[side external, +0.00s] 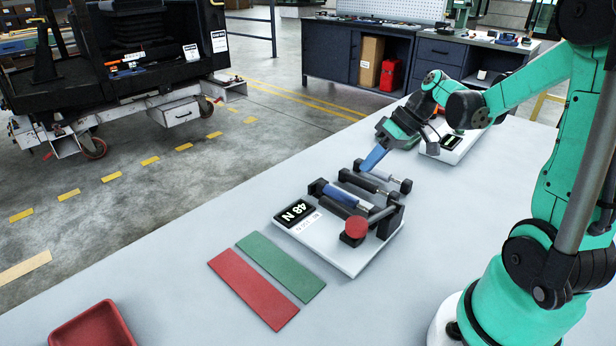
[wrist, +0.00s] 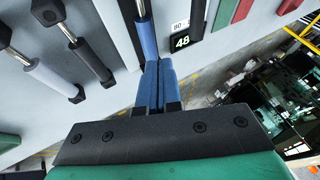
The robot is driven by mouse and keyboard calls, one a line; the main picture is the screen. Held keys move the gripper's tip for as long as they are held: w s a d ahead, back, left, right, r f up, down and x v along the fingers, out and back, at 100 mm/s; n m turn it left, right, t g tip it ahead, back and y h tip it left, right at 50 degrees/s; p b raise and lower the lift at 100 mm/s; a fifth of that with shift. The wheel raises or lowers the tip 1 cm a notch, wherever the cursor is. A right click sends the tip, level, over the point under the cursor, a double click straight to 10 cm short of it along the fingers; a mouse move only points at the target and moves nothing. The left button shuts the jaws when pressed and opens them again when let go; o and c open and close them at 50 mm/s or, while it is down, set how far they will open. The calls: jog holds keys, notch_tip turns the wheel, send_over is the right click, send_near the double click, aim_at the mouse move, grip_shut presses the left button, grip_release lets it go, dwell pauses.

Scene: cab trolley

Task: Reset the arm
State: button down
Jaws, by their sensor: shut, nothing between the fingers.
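My gripper (side external: 366,166) has blue fingers that are together and empty, above the table just behind the force tester. In the wrist view its fingers (wrist: 158,84) point toward the tester. The tester has a white base (side external: 340,258), a black display (side external: 295,212) reading 48 N and a red knob (side external: 355,227). A strut with a blue sleeve (side external: 338,194) lies in the tester; in the wrist view the sleeve (wrist: 145,38) shows just beyond the fingertips. Whether the fingertips touch it I cannot tell.
Loose struts with black ends (side external: 382,173) lie behind the tester. A red strip (side external: 252,288) and a green strip (side external: 281,266) lie in front, with a red tray (side external: 92,328) at the front left. Another white-based device (side external: 452,148) stands farther back. The table's left side is clear.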

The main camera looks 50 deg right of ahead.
jog(key=v, duration=0.5)
jog(key=a+t+h, duration=0.2)
jog(key=a+h, duration=0.2)
jog(key=a, duration=1.1)
jog(key=shift+s+a+f+h, duration=0.15)
jog(key=shift+a+h, duration=0.1)
jog(key=shift+h, duration=0.15)
